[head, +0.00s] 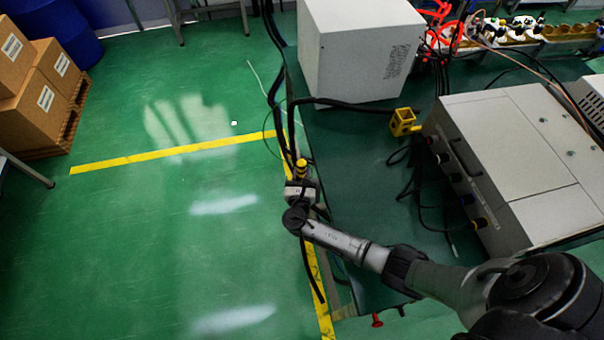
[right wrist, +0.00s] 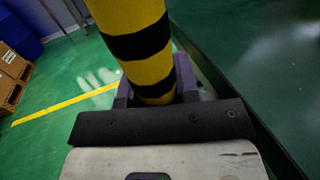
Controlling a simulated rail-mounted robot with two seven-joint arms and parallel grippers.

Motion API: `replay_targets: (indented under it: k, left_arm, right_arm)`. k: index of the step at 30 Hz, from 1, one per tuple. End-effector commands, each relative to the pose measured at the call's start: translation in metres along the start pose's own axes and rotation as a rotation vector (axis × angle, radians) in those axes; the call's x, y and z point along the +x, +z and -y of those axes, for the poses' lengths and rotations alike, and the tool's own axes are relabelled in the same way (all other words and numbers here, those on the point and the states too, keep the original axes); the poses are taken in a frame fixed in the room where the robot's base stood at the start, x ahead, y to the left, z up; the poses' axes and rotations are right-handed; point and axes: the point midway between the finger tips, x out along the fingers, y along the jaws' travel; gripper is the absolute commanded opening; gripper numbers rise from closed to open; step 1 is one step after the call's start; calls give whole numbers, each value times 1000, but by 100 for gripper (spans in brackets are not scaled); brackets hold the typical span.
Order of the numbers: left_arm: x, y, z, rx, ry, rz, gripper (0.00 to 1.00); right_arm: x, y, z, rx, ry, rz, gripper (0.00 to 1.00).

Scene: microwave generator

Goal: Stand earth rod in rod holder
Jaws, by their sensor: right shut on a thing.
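My right gripper (head: 301,188) is beside the left edge of the green-topped table in the head view. It is shut on the earth rod (head: 301,168), whose yellow end stands up out of the jaws. In the right wrist view the rod (right wrist: 138,45) is thick, with yellow and black bands, and leans slightly between the jaws (right wrist: 155,97). Its full length cannot be made out. A yellow block with an opening, seemingly the rod holder (head: 403,122), is on the table to the right, apart from the rod. My left gripper is not in view.
A white box (head: 358,50) stands at the back of the table (head: 345,165). A large grey cabinet (head: 525,160) stands at right. Black cables (head: 277,90) run along the table's left edge, near my gripper.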

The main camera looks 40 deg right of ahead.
Motion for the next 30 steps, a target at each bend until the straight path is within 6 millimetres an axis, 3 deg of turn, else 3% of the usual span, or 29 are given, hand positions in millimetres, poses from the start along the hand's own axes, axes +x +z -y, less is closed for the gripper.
replay_targets:
  k: [25,26,30]
  left_arm:
    - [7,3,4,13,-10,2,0]
    - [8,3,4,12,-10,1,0]
    - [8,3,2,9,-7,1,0]
  right_arm:
    - [0,-13,1,-4,-1,-1,0]
    - [0,-13,1,-5,-1,-2,30]
    - [0,-14,2,-7,-1,-3,43]
